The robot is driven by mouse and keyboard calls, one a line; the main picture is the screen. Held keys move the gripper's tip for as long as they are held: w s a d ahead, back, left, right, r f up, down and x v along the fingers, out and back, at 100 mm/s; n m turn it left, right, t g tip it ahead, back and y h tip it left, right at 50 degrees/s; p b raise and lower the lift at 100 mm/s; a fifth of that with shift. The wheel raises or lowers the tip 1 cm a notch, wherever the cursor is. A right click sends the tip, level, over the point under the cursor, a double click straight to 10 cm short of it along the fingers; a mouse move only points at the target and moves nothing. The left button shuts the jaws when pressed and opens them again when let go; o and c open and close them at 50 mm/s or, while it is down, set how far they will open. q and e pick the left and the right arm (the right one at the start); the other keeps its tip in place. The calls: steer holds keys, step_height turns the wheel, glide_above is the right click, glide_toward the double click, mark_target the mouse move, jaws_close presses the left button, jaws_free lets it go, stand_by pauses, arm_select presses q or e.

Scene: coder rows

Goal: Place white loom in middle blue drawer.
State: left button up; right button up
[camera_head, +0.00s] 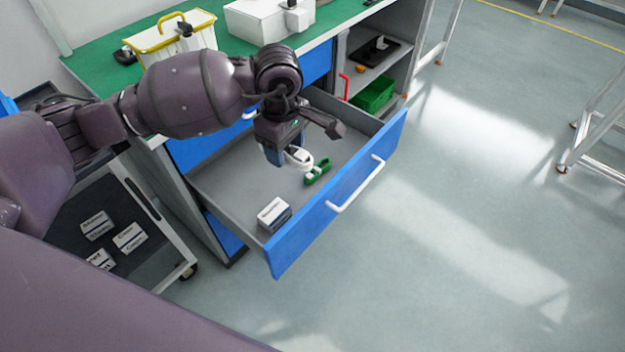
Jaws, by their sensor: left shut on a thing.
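The middle blue drawer (333,205) is pulled out from the workbench, with its grey inside showing. My left gripper (290,158) is over the drawer and shut on the white loom (300,156), a small white coil. I cannot tell whether the loom touches the drawer floor. A green loom (318,172) lies in the drawer just right of the white one. A small white and dark box (273,213) is in the drawer's front left corner. My right gripper is not in view.
The green bench top (225,42) carries a yellow-rimmed bin (172,38) and a white box (262,18). A side shelf holds a green crate (375,95). A dark cart (85,215) with several labelled boxes stands at left.

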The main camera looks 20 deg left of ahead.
arm_select(q)
steer(key=w+f+n, duration=0.1)
steer(key=n, duration=0.1)
steer(key=w+f+n, duration=0.1)
steer(key=n, duration=0.2)
steer(key=w+n+b, duration=0.1)
steer(key=n, duration=0.1)
steer(key=shift+w+a+f+n, duration=0.15)
steer(key=shift+f+n, duration=0.25)
steer(key=n+b, duration=0.4)
steer(key=n, duration=2.8)
glide_above(300, 201)
step_height(300, 201, down, 13)
step_height(300, 201, down, 14)
steer(key=b, duration=0.4)
steer(key=shift+f+b, duration=0.1)
steer(key=shift+b, duration=0.3)
step_height(300, 201, down, 6)
steer(key=shift+r+b, duration=0.15)
steer(key=shift+b, duration=0.95)
steer(key=shift+r, duration=0.15)
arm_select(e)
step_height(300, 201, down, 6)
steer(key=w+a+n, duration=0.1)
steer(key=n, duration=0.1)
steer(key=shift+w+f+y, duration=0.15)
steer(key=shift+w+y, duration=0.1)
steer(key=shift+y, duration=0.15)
